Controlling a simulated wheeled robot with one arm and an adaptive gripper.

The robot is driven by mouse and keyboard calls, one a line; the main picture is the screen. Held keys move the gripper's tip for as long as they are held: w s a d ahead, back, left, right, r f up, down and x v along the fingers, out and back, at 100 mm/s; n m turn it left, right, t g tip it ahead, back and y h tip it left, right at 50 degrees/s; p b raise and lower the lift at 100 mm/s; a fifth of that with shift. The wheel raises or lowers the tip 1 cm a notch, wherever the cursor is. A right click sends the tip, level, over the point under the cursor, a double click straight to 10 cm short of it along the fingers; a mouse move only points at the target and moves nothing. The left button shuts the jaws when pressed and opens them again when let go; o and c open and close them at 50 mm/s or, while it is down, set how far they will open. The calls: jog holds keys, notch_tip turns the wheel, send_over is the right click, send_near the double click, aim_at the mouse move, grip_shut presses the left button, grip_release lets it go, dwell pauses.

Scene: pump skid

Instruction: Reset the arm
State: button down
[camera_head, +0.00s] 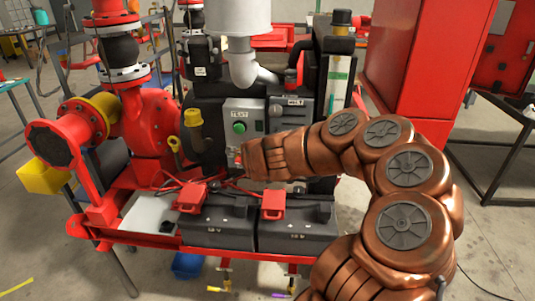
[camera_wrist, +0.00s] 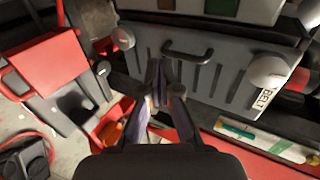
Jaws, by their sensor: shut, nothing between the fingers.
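My copper-coloured arm (camera_head: 405,170) comes in from the lower right of the head view and bends left, its wrist in front of the pump skid's grey control panel (camera_head: 243,115). In the wrist view my gripper (camera_wrist: 165,75) is shut and empty, its fingertips together in front of a grey slotted cover (camera_wrist: 215,75) with a dark handle. I cannot tell whether the fingertips touch the cover. In the head view the fingers are mostly hidden or too dark to make out.
Two black batteries (camera_head: 215,225) with red clamps (camera_head: 272,204) sit below the wrist on the red skid frame. A red pump (camera_head: 150,125) stands left, a red cabinet (camera_head: 420,60) right. A BELT label (camera_wrist: 264,99) shows on the right. Open floor lies at lower left.

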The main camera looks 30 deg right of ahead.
jog(key=shift+v, duration=1.95)
